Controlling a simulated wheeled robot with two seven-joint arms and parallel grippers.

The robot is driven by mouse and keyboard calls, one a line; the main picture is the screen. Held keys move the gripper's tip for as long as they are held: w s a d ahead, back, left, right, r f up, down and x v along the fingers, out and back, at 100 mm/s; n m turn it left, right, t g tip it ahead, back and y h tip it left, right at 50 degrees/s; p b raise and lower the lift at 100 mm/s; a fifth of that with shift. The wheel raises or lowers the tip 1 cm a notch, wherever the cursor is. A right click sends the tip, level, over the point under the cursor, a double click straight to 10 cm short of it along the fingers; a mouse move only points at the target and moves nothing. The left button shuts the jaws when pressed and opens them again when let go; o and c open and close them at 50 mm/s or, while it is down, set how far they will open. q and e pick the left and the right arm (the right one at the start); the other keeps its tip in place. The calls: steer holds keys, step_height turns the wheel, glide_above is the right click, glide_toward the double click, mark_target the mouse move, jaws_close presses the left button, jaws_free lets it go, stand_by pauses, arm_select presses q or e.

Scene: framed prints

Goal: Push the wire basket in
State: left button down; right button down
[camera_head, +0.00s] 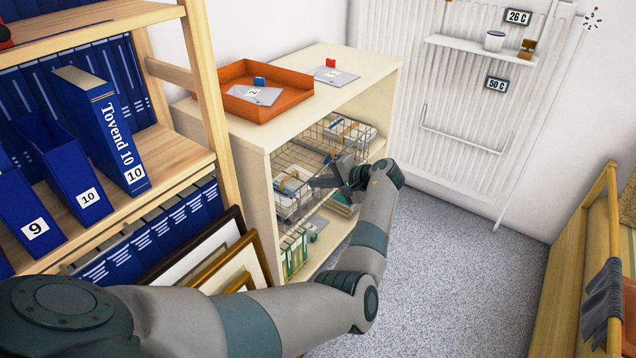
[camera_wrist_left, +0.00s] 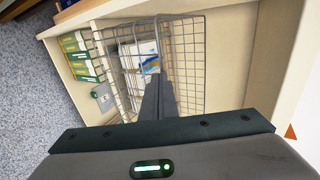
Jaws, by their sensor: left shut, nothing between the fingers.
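The wire basket (camera_head: 291,207) sits in the upper opening of the pale cabinet (camera_head: 262,139), with packs and papers inside it. In the left wrist view the basket's wire grid (camera_wrist_left: 186,68) spans the opening. My left gripper (camera_head: 316,183) is at the basket's front, its fingers shut with nothing between them. In the left wrist view the closed fingers (camera_wrist_left: 158,88) point at the grid. I cannot tell whether they touch the wire. My right gripper is not in view.
An orange tray (camera_head: 232,103) stands on the cabinet top. A wooden shelf with blue binders (camera_head: 106,125) and leaning picture frames (camera_head: 232,268) are on the left. The speckled floor (camera_head: 440,270) is clear on the right.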

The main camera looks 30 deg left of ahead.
arm_select(q)
steer(key=a, duration=0.5)
steer(key=shift+w+r, duration=0.1)
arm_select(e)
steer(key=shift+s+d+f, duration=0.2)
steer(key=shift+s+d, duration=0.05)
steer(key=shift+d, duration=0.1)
arm_select(q)
steer(key=shift+p, duration=0.3)
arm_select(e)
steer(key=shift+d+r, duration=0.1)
